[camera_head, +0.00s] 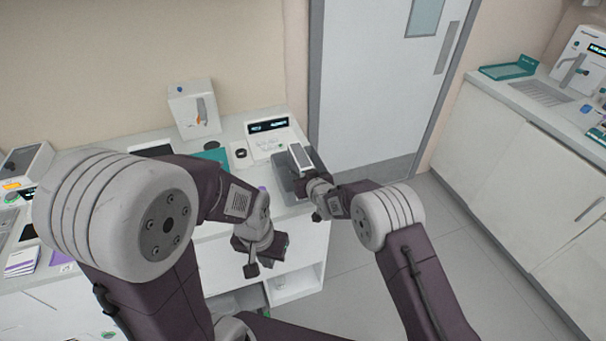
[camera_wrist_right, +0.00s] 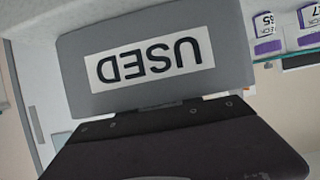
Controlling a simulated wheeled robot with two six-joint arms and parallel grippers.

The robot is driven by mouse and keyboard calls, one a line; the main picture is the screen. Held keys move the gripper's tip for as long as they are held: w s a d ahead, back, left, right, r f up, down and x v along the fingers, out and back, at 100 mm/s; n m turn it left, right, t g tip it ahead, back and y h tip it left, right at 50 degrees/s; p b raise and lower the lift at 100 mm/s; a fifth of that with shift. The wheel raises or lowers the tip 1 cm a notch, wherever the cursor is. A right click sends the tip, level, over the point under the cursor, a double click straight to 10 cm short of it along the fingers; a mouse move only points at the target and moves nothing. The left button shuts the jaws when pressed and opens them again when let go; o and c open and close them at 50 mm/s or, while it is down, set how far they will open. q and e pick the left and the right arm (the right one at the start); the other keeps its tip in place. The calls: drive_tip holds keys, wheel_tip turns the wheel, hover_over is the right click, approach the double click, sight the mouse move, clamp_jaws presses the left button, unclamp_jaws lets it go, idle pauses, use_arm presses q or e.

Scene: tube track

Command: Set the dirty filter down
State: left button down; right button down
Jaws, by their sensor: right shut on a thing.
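A grey bin (camera_head: 283,180) stands at the right end of the white counter. In the right wrist view a grey panel (camera_wrist_right: 235,88) with a white label reading USED, upside down, fills the upper middle. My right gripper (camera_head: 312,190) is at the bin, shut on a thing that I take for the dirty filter. The filter is not clearly visible in either view, and I cannot tell whether it touches the bin. My left gripper (camera_head: 258,250) hangs in front of the counter, apart from the bin; its jaw opening is unclear.
A white device with a display (camera_head: 268,130) stands behind the bin. The counter's front edge (camera_head: 300,212) lies close to both arms. A second counter (camera_head: 540,125) is at the right, with clear floor between.

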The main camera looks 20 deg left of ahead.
drive_tip(key=shift+f, duration=0.15)
drive_tip(key=c, duration=0.8)
unclamp_jaws()
drive_tip(key=shift+r, duration=0.35)
drive_tip(key=shift+s+d, duration=0.25)
drive_tip(key=shift+s, duration=0.1)
drive_tip(key=b+v, duration=0.1)
drive_tip(key=v, duration=1)
